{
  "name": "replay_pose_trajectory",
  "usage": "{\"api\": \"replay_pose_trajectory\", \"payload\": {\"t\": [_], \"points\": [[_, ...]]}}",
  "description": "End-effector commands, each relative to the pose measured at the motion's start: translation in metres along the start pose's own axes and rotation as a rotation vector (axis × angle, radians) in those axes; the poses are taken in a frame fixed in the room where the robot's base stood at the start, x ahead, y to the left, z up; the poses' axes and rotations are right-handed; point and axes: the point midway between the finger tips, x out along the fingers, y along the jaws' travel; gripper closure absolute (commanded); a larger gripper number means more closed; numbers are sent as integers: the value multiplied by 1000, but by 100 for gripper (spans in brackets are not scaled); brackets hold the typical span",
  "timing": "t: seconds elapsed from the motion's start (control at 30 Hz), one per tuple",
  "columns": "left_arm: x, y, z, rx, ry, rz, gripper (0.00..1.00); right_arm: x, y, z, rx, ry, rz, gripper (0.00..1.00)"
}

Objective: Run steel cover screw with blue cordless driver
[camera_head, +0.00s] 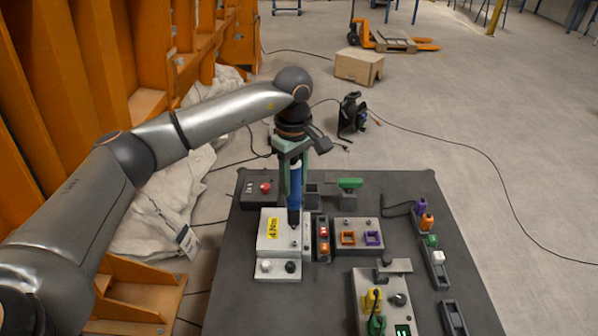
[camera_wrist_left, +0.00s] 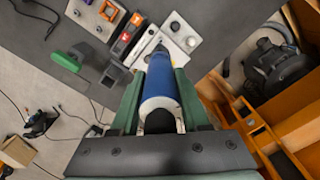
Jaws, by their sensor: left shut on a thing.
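My left gripper (camera_head: 290,177) is shut on the blue cordless driver (camera_head: 295,185) and holds it upright over the white cover box. In the left wrist view the blue driver (camera_wrist_left: 162,88) lies between the two green fingers of the gripper (camera_wrist_left: 160,95). The white box (camera_head: 268,250) bears a yellow label reading 4 Nm and stands on the dark bench. The driver's dark tip points down at the box's right part, near a screw (camera_head: 294,243). I cannot tell whether the tip touches a screw. My right gripper is not in view.
The dark bench (camera_head: 245,300) also carries a box with a red button (camera_head: 265,187), a narrow block with red switches (camera_head: 323,238), a panel with orange and purple sockets (camera_head: 357,222), a green handle (camera_head: 350,184) and colored plugs at right. Orange steelwork (camera_head: 130,60) stands left.

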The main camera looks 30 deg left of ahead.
Motion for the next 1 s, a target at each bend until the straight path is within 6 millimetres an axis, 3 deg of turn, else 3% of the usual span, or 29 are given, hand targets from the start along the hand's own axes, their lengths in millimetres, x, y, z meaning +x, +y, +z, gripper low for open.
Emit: {"api": "replay_pose_trajectory", "payload": {"t": [0.43, 1.0], "points": [[-3, 1, 4, 0, 1, 3, 100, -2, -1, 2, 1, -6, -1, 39], [46, 0, 3, -1, 1, 2, 100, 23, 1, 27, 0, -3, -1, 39]]}}
